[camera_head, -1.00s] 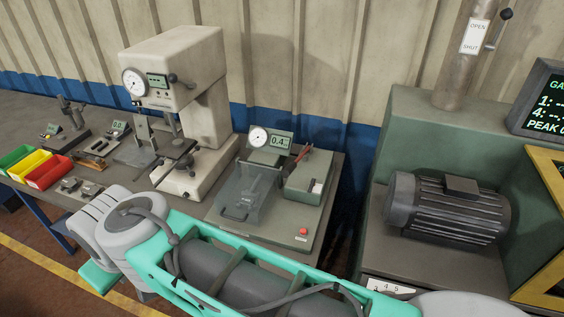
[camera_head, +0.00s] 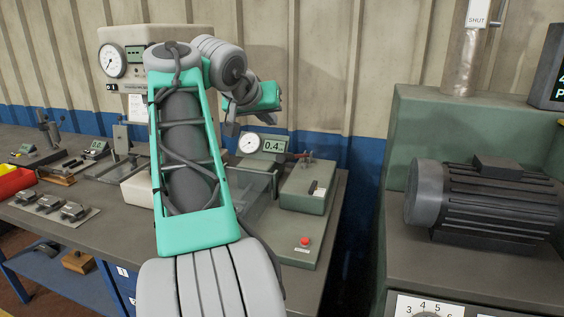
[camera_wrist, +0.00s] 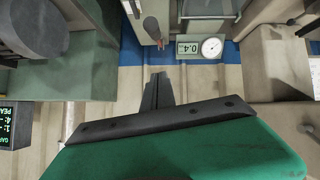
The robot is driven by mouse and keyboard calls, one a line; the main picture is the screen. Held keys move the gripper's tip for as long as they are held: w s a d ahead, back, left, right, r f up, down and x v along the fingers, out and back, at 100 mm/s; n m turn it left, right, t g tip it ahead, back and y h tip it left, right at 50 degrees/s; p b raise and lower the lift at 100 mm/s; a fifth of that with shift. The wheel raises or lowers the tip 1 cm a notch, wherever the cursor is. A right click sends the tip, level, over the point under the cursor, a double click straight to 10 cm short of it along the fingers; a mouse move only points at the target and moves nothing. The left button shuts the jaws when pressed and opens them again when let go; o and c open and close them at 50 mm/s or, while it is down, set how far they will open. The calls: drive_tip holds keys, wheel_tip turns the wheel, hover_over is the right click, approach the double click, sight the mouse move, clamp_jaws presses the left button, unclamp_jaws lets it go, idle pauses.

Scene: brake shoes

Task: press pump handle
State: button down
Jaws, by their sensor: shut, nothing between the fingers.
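The pump handle (camera_head: 300,156) is a small dark lever with a reddish part, on the grey-green pump unit (camera_head: 308,188) at the right end of the bench. In the wrist view, which is upside down, its dark grip (camera_wrist: 152,27) points toward my fingers. My gripper (camera_wrist: 159,77) is shut and empty, its dark fingers pointing toward the handle with a gap between. In the head view my gripper (camera_head: 266,117) hangs above and left of the pump unit, near the wall; its fingertips are hard to make out.
A gauge and 0.4 display (camera_head: 262,144) stand behind a clear guard (camera_head: 255,185). A red button (camera_head: 305,241) is at the unit's front. A large press (camera_head: 118,62) is left, partly behind my arm. A motor (camera_head: 490,205) sits on the green machine at right.

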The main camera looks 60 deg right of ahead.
drive_tip(key=d+f+b, duration=0.1)
drive_tip(key=d+f, duration=0.1)
drive_tip(key=d+f+b, duration=0.2)
drive_tip(key=f, duration=0.1)
drive_tip(key=d+f+b, duration=0.2)
drive_tip(key=d+f, duration=0.1)
drive_tip(key=shift+w+d+f, duration=0.1)
drive_tip(key=shift+f, duration=0.15)
drive_tip(key=shift+a+f, duration=0.3)
drive_tip(key=shift+f, duration=0.05)
drive_tip(key=shift+b, duration=0.35)
